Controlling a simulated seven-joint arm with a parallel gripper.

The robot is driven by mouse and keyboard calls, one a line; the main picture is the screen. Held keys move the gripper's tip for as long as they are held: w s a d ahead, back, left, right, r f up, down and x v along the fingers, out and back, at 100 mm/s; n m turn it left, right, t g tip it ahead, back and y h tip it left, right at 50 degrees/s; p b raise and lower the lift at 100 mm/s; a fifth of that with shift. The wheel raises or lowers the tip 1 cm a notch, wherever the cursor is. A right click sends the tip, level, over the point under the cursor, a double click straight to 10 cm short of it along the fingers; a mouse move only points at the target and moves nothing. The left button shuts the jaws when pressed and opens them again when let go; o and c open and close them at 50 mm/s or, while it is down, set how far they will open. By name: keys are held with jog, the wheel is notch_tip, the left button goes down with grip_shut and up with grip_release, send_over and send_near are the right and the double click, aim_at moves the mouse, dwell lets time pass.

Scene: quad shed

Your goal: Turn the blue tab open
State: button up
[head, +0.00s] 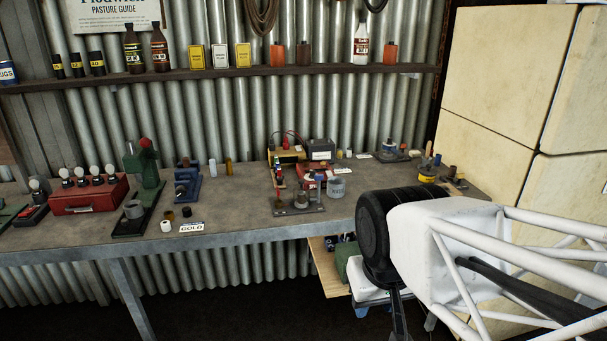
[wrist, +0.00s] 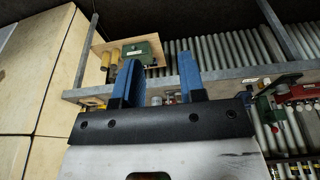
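I cannot tell which part is the blue tab. Small blue parts show in the head view on a red-and-grey fixture (head: 313,184) at mid-bench, on a blue vise-like device (head: 187,184) left of it, and on a small device (head: 394,150) at the back right. My gripper (wrist: 160,75) shows in the wrist view with two blue fingers, apart and with nothing held between them. Beyond the fingers are the workbench edge and a plywood board (wrist: 98,42) bearing a green box (wrist: 143,50). I cannot make out my fingertips in the head view.
A loaded shelf (head: 220,75) runs above. Pale cabinets (head: 505,75) stand at right. The bench's front middle has bare patches.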

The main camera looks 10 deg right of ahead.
jog(key=shift+w, duration=0.1)
jog(key=w+d+r+n, duration=0.1)
jog(key=w+r+n, duration=0.2)
jog(key=w, duration=0.7)
jog(key=w+d+r+n+g, duration=0.1)
jog(key=w+r+n, duration=0.15)
jog(key=w, duration=0.85)
jog(key=w+r+n, duration=0.2)
jog(key=w+n, duration=0.1)
jog(key=w, duration=0.7)
jog(key=shift+w+d+f+n+g, duration=0.25)
jog(key=shift+w+d+f+n, duration=1.05)
jog(key=shift+w, duration=4.15)
jog(key=shift+w+d+f+n+g, duration=0.35)
jog(key=shift+w+f+n, duration=1.75)
jog(key=shift+w, duration=3.4)
jog(key=shift+w+d+f+n+g, duration=0.2)
jog(key=shift+w+d+f+n, duration=1.05)
jog(key=shift+w, duration=4.2)
jog(key=shift+a+f, duration=0.4)
jog(key=shift+f, duration=0.3)
jog(key=shift+f, duration=3.8)
